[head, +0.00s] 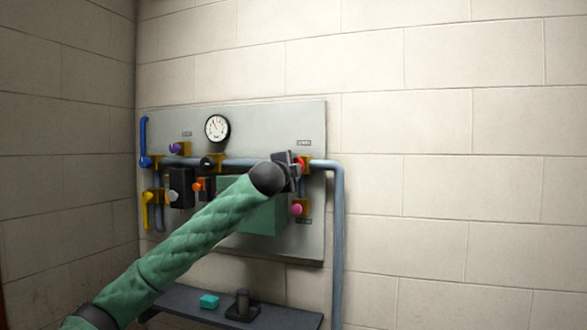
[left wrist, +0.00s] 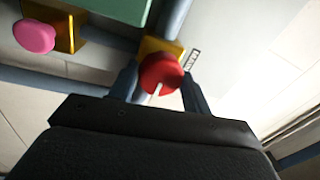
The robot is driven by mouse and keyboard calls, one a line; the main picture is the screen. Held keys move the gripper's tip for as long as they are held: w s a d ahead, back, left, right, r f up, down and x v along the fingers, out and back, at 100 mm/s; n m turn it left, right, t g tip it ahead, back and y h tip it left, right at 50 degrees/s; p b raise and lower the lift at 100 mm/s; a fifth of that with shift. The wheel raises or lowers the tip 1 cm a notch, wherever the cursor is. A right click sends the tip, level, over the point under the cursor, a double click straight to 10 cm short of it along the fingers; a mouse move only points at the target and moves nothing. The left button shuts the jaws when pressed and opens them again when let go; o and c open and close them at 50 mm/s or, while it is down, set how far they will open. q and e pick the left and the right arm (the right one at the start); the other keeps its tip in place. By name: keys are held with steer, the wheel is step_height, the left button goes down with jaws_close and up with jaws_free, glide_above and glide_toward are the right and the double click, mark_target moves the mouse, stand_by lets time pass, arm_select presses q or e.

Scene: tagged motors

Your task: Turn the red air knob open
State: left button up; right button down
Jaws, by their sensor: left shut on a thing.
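The red air knob (left wrist: 160,74) sits on a yellow valve body on the pipe, at the upper right of the wall panel (head: 315,235). It shows as a small red patch in the head view (head: 300,163), partly hidden by my gripper. My left gripper (left wrist: 160,90) has one finger on each side of the knob and is shut on it. In the head view the left gripper (head: 297,168) reaches up to the panel from the lower left. A pale mark shows on the knob's face. The right gripper is not in view.
A pink knob (head: 297,209) is just below the red one; it also shows in the left wrist view (left wrist: 34,36). A gauge (head: 217,128), purple knob (head: 175,148), orange knob (head: 197,185) and blue lever (head: 144,140) are further left. A shelf (head: 180,302) holds a teal block (head: 209,301).

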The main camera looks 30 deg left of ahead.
arm_select(q)
steer(key=shift+d+f, duration=0.1)
steer(key=shift+f, duration=0.05)
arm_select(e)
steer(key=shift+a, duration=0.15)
arm_select(q)
steer(key=o, duration=1)
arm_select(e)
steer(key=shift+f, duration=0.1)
arm_select(q)
steer(key=shift+b+v, duration=2.35)
steer(key=shift+v, duration=1.55)
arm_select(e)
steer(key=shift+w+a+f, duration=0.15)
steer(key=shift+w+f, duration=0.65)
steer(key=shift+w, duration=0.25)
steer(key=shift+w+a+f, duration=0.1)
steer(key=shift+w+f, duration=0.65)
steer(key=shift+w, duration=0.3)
